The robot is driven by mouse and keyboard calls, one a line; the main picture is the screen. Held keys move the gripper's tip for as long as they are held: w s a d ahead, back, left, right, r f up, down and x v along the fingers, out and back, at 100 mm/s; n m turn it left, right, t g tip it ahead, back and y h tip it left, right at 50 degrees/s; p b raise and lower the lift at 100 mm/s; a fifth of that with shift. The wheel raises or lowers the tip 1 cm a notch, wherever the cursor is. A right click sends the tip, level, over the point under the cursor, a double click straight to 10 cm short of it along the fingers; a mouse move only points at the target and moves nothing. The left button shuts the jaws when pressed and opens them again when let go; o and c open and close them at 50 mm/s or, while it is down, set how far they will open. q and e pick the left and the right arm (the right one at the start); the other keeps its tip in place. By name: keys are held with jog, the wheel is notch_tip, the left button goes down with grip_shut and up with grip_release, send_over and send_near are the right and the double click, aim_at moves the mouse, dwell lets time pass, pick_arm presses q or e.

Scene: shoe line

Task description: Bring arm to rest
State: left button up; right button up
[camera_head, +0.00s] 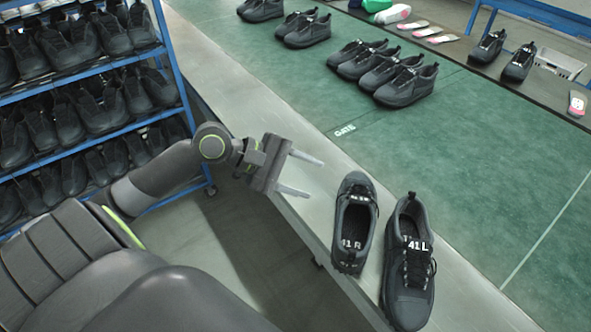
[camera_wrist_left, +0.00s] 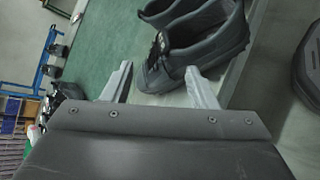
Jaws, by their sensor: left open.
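My left gripper (camera_head: 301,174) is open and empty beside the table's near edge, its two pale fingers pointing right. To its right, two dark grey shoes stand on the grey strip of the table: one labelled 41 R (camera_head: 355,222) and one labelled 41 L (camera_head: 408,263). The gripper is apart from both shoes in the head view. In the left wrist view the open fingers (camera_wrist_left: 160,87) point toward a dark shoe (camera_wrist_left: 205,45), with another partly behind it. My right gripper is not in view.
A blue rack (camera_head: 172,62) with several rows of dark shoes stands at left. More shoes (camera_head: 405,82) stand in pairs on the green belt (camera_head: 470,150). Insoles (camera_head: 426,33) and a grey basket (camera_head: 560,62) lie at the far side. The belt's near right is clear.

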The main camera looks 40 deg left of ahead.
pick_arm(q)
jog(key=shift+v, duration=1)
jog(key=s+a+f+m+g+y, duration=0.2)
jog(key=s+f+m+y, duration=0.45)
jog(key=s+f, duration=0.3)
jog(key=s+a+f+m+g+y, duration=0.15)
jog(key=s+f+m+y, duration=0.35)
jog(key=s+f+m, duration=0.5)
notch_tip(320, 180, down, 23)
jog(key=a+n+g, duration=0.1)
jog(key=n, duration=0.1)
jog(key=s+d+f+g+p, duration=0.1)
jog(key=s+f, duration=1.4)
jog(key=shift+h, duration=0.35)
